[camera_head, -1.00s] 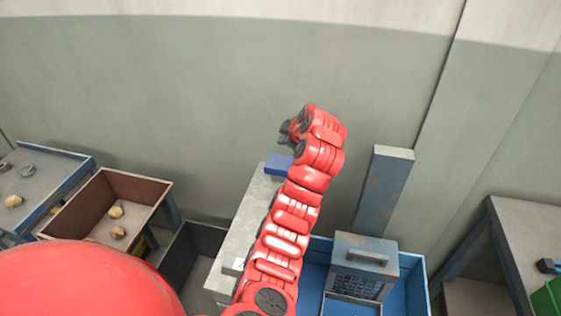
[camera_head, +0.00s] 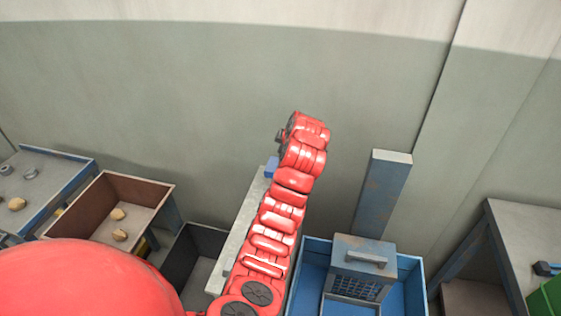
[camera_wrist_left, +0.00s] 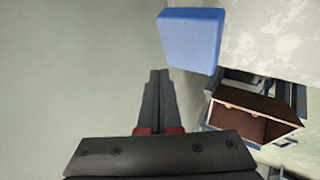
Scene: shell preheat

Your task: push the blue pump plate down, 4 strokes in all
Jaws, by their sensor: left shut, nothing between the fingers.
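The blue pump plate (camera_head: 271,167) sits at the far end of a grey block (camera_head: 238,236) in the head view, partly hidden behind my left arm. In the left wrist view the blue plate (camera_wrist_left: 190,40) is upper right of centre, with a pale, worn surface beside it. My left gripper (camera_wrist_left: 160,74) is shut and empty. Its fingertips appear to the left of and below the plate in that view, with a gap in the picture. In the head view the left gripper (camera_head: 279,136) shows only slightly, above the plate. My right gripper is not in view.
A brown bin (camera_head: 163,189) with tan lumps and a dark bin (camera_head: 177,262) stand to the left. A blue tray (camera_head: 412,270) holding a grey box with a handle (camera_head: 365,250) is to the right, with an upright post (camera_head: 383,192) behind. A wall (camera_head: 180,100) is at the back.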

